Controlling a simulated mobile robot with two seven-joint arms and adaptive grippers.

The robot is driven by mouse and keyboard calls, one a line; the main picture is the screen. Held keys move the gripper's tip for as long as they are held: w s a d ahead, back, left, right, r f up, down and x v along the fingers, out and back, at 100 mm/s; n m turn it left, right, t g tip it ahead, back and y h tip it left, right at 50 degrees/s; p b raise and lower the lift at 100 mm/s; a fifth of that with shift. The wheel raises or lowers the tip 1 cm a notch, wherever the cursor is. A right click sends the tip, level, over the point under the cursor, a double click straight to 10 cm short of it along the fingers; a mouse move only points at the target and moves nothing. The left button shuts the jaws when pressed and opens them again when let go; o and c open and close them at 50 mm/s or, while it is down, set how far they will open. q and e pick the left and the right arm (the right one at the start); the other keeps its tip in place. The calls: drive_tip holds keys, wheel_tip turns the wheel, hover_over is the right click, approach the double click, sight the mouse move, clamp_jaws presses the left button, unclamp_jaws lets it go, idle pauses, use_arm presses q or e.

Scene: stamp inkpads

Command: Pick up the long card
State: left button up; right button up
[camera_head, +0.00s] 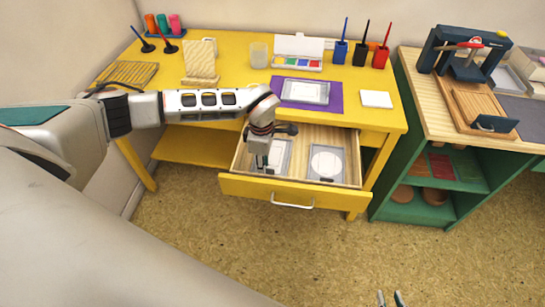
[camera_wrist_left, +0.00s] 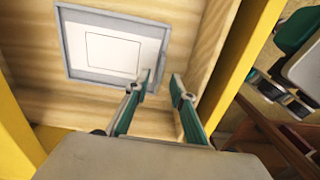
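A white card (camera_wrist_left: 112,50) with a rectangle outline lies in a grey frame (camera_wrist_left: 63,42) inside the open yellow drawer (camera_head: 265,188). In the head view this card (camera_head: 282,156) is at the left of the drawer, partly hidden by my left gripper. I cannot tell for sure that it is the long card. My left gripper (camera_wrist_left: 161,80) points down into the drawer, fingers apart and nothing between them, close to the card's right edge in the wrist view. My right gripper (camera_head: 390,299) shows only its fingertips at the bottom edge, apart and empty.
A card with a circle (camera_head: 327,163) lies at the drawer's right. The yellow table (camera_head: 235,50) bears a purple mat (camera_head: 335,104), a paint set (camera_head: 297,63), brush pots (camera_head: 361,54) and a small white pad (camera_head: 377,99). A green-sided cabinet (camera_head: 382,201) stands at right.

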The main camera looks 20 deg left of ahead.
use_arm(q)
drive_tip(key=shift+f, duration=0.9)
drive_tip(key=shift+c, duration=0.5)
use_arm(e)
drive_tip(key=shift+w+d+r, duration=0.1)
drive_tip(key=shift+w+d, duration=0.05)
drive_tip(key=shift+w, duration=0.15)
use_arm(q)
clamp_jaws()
drive_tip(key=shift+r, duration=0.1)
